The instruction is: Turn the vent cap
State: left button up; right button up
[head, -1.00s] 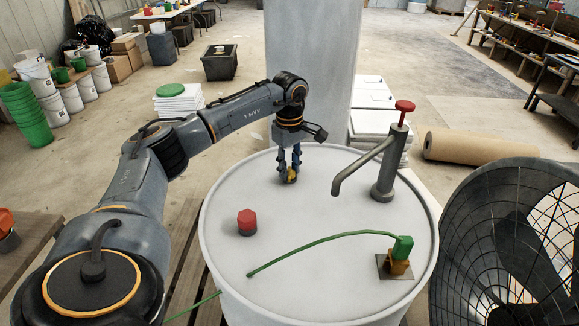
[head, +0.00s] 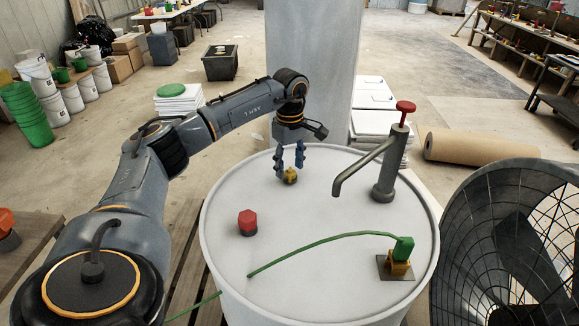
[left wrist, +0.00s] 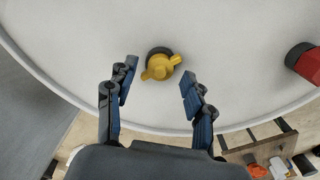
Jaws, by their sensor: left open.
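The vent cap (head: 290,176), a small yellow cap with two wings on a dark base, sits on the far part of the pale drum's lid (head: 330,222). In the left wrist view the cap (left wrist: 160,67) lies between and slightly beyond the fingertips, its wings slanting up to the right. My left gripper (head: 290,166) points down over the cap with its blue fingers spread, one on each side. It is open, and in the left wrist view (left wrist: 158,82) gaps show between both fingers and the cap. My right gripper is not in view.
On the same lid stand a red hexagonal cap (head: 247,222), a grey pump with a red knob (head: 383,185), and an orange valve with a green handle (head: 401,259). A green hose (head: 325,240) crosses the front. A grey column (head: 310,70) rises behind the drum.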

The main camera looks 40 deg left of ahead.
aim_at(289, 170)
pick_arm(q)
notch_tip(289, 170, up, 11)
dwell(0.3)
dwell(0.5)
